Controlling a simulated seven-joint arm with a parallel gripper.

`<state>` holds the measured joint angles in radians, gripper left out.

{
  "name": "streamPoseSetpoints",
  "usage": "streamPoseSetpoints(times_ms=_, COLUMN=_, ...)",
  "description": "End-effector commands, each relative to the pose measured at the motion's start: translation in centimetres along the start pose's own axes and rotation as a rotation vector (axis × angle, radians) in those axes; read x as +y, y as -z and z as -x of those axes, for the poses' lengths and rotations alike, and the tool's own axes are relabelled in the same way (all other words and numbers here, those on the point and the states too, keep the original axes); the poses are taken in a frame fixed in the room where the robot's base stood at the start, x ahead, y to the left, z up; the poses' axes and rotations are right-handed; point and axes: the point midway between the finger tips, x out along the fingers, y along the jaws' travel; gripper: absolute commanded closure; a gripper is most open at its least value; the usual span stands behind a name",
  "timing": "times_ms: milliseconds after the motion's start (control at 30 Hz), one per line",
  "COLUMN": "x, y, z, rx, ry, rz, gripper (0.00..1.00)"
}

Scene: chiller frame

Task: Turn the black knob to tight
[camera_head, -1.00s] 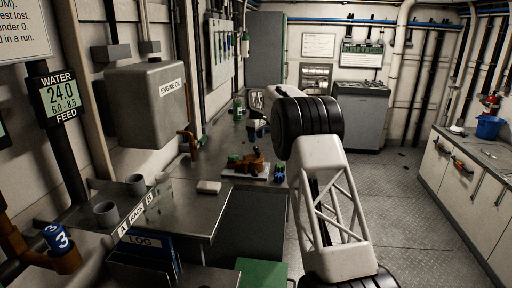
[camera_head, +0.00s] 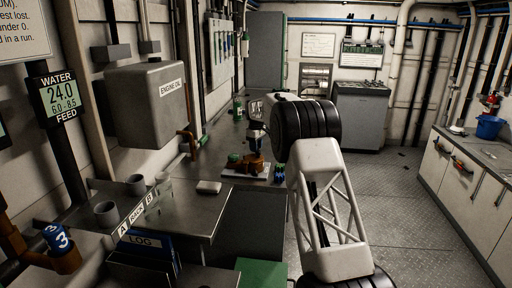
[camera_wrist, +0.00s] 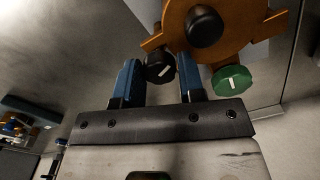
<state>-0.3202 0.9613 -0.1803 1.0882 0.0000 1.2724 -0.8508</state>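The black knob (camera_wrist: 158,68) is a small round cap with a white line slanting up to the right. It sits at the edge of an orange-brown body (camera_wrist: 240,20), which also shows in the head view (camera_head: 254,166) on a white base. My gripper (camera_wrist: 157,62) is open, with one blue finger on each side of the black knob in the wrist view. I cannot tell whether the fingers touch it. In the head view my gripper (camera_head: 257,133) is right above the body, and the black knob cannot be made out there.
A green knob (camera_wrist: 231,80) with a white line sits close to the right finger; it also shows in the head view (camera_head: 233,158). A larger black cap (camera_wrist: 204,26) is on the body. Small blue and green items (camera_head: 279,173) stand to the right. A white block (camera_head: 209,187) lies on the bench.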

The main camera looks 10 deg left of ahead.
Motion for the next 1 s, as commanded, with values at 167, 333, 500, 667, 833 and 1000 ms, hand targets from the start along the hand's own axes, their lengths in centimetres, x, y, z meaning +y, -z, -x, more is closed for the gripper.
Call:
streamPoseSetpoints(times_ms=167, x=-0.01, y=0.0, z=0.0, rx=0.0, ry=0.0, rz=0.0, gripper=0.9)
streamPoseSetpoints(times_ms=333, x=-0.02, y=0.0, z=0.01, rx=0.0, ry=0.0, rz=-0.005, gripper=0.9)
streamPoseSetpoints(times_ms=500, x=-0.03, y=0.01, z=0.0, rx=-0.001, ry=0.001, rz=-0.031, gripper=0.9)
streamPoseSetpoints(times_ms=667, x=-0.01, y=0.01, z=0.01, rx=0.0, ry=0.001, rz=-0.092, gripper=0.9)
streamPoseSetpoints(times_ms=833, x=-0.02, y=-0.01, z=0.04, rx=-0.001, ry=0.001, rz=-0.198, gripper=0.9)
streamPoseSetpoints(times_ms=1000, x=-0.02, y=-0.02, z=0.02, rx=-0.001, ry=0.001, rz=-0.339, gripper=0.9)
